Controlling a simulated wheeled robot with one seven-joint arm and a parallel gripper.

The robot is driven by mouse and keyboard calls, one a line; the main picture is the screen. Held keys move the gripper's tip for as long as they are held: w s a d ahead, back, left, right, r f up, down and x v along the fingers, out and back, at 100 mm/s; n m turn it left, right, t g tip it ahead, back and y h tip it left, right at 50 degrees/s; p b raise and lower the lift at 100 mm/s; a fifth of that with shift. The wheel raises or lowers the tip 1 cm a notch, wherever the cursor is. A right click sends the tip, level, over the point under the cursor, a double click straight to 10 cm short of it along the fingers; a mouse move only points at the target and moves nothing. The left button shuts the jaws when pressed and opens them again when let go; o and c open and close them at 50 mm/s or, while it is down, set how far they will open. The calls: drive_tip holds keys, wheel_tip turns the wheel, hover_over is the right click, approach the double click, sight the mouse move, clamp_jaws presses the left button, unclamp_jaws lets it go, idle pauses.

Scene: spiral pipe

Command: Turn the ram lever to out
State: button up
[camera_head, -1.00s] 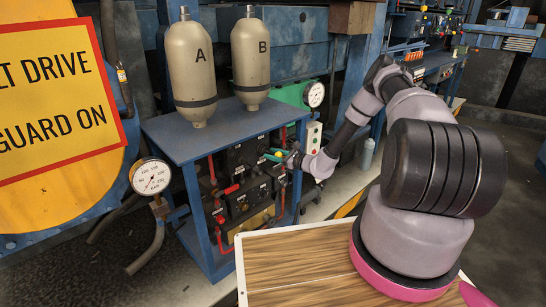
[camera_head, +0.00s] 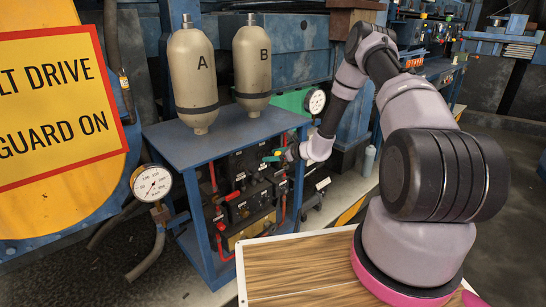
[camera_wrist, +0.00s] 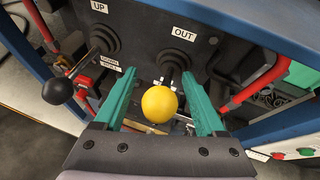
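In the wrist view, a lever with a yellow ball knob (camera_wrist: 158,104) comes out of a dark valve panel (camera_wrist: 150,37), below a label reading OUT (camera_wrist: 184,34). My gripper (camera_wrist: 161,75) is open, with its green fingers on either side of the knob and a visible gap on each side. I cannot tell whether the knob is level with the fingers in depth. A second lever with a black knob (camera_wrist: 57,90) stands to the left, by an UP label. In the head view, my gripper (camera_head: 275,156) is at the front of the valve panel (camera_head: 246,187), and the yellow knob is hard to make out.
Red pipes (camera_wrist: 255,82) and a blue frame (camera_wrist: 205,12) border the panel. In the head view, tanks A (camera_head: 196,85) and B (camera_head: 252,75) stand on the blue bench (camera_head: 215,135). A pressure gauge (camera_head: 152,184) is at left and a wooden board (camera_head: 300,268) lies in front.

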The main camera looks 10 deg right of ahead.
drive_tip(key=v, duration=1)
drive_tip(key=shift+s+d, duration=0.25)
drive_tip(key=shift+s, duration=0.05)
drive_tip(key=shift+r, duration=0.15)
drive_tip(key=shift+r, duration=0.1)
drive_tip(key=s+a+r+n+g, duration=0.2)
drive_tip(key=s+r+n, duration=0.2)
drive_tip(key=r, duration=0.5)
drive_tip(key=s+a+r+n+g, duration=0.25)
drive_tip(key=s+r+n, duration=0.25)
drive_tip(key=r, duration=0.5)
drive_tip(key=s+a+r+n+g, duration=0.1)
drive_tip(key=s+a+r+n, duration=0.25)
drive_tip(key=r, duration=0.55)
drive_tip(key=s+d+r+n+t+h, duration=0.1)
drive_tip(key=s+d+r+n+h, duration=0.2)
drive_tip(key=s+r, duration=0.4)
drive_tip(key=s+d+r+n+t+h, duration=0.2)
drive_tip(key=s+d+r+n+h, duration=0.2)
drive_tip(key=s, duration=1.1)
wheel_tip(320, 180, up, 3)
drive_tip(key=shift+s+d+r+n, duration=0.1)
drive_tip(key=shift+s+d+n, duration=0.3)
drive_tip(key=shift+d+n, duration=0.55)
